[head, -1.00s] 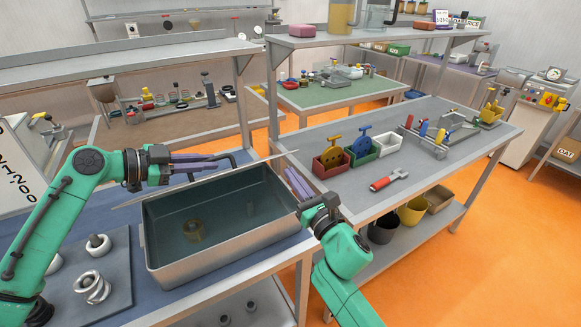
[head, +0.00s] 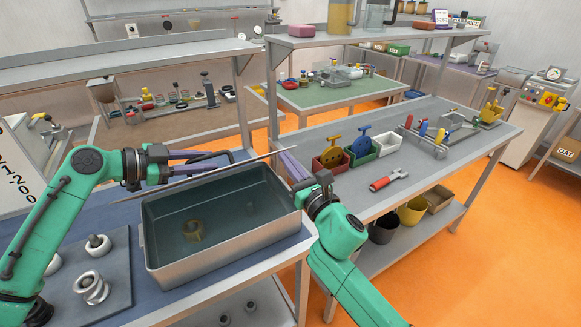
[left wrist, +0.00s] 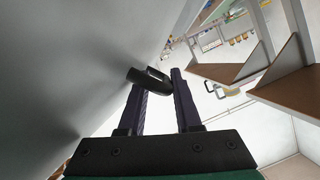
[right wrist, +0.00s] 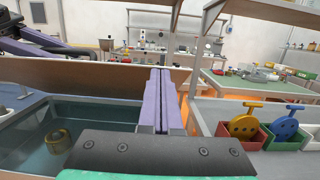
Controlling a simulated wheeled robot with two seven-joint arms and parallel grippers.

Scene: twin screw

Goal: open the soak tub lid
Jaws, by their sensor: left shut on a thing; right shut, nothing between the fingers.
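The soak tub (head: 225,255) is a grey metal basin of dark water on the blue-topped bench, its top uncovered towards me. Its lid (head: 215,172) shows almost edge-on as a thin grey strip above the tub's back part; its broad face (left wrist: 80,70) fills the left of the left wrist view. My left gripper (head: 215,157) is shut on the lid's black handle (left wrist: 150,76). My right gripper (head: 290,162) is shut and empty by the lid's right end; its closed fingers also show in the right wrist view (right wrist: 160,75). I cannot tell whether they touch the lid.
A brass ring-shaped part (head: 193,231) lies in the water. Silver rings (head: 91,288) and a mortar (head: 98,245) stand on a dark mat at left. The right bench (head: 430,170) holds coloured bins (head: 330,160) and a red-handled tool (head: 388,180). Orange floor is clear at right.

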